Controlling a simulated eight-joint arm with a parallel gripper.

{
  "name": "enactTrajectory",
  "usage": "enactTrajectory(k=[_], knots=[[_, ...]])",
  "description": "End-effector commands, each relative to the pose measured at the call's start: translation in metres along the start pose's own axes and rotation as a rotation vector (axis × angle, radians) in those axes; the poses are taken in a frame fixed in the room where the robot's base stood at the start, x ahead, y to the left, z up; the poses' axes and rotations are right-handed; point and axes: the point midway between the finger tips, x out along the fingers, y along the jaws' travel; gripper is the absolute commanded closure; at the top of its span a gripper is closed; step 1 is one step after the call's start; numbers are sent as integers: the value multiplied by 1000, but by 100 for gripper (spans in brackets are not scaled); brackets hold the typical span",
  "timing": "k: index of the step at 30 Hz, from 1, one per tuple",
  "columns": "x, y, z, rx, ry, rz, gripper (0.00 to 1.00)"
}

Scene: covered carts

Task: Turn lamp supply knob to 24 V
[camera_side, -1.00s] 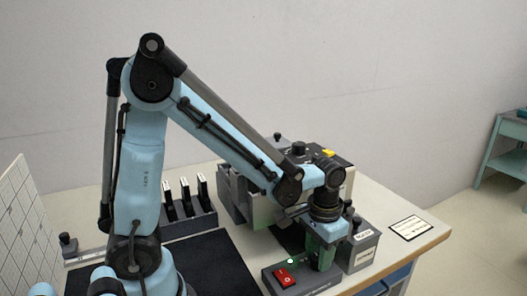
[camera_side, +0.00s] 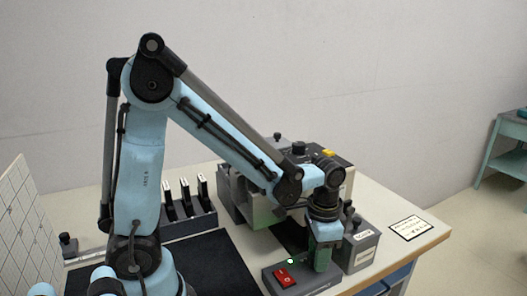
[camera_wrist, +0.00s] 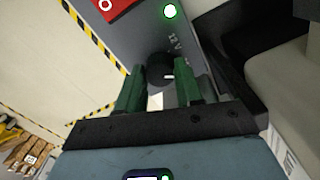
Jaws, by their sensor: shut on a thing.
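The lamp supply (camera_side: 304,284) is a grey box at the front right of the bench, with a red rocker switch (camera_side: 285,277) and a lit green lamp (camera_side: 290,261). My gripper (camera_side: 322,264) points down over its right part, and in the side view it hides the knob. In the wrist view the black knob (camera_wrist: 158,66) with a white pointer mark sits between the green fingers of my gripper (camera_wrist: 161,78), which is shut on it. The green lamp (camera_wrist: 170,11) is lit there too.
A grey box with labels (camera_side: 361,250) stands close to the right of my gripper. A larger cart-like unit is behind it. A rack (camera_side: 190,222) with several upright pieces and a black mat (camera_side: 210,265) lie to the left. A printed card (camera_side: 410,228) lies at the right.

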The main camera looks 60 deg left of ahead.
Motion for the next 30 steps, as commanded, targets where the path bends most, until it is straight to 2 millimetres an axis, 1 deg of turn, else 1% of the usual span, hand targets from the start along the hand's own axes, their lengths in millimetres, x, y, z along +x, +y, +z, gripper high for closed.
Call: enactTrajectory(k=[5,6,10,19,22,26,30], knots=[[0,0,0,2,-2,-1,95],[0,0,0,2,-2,0,58],[0,0,0,1,-2,-1,39],[-1,0,0,0,0,-1,39],[-5,0,0,0,0,0,39],[-18,0,0,0,0,-1,39],[-38,0,0,0,0,0,39]])
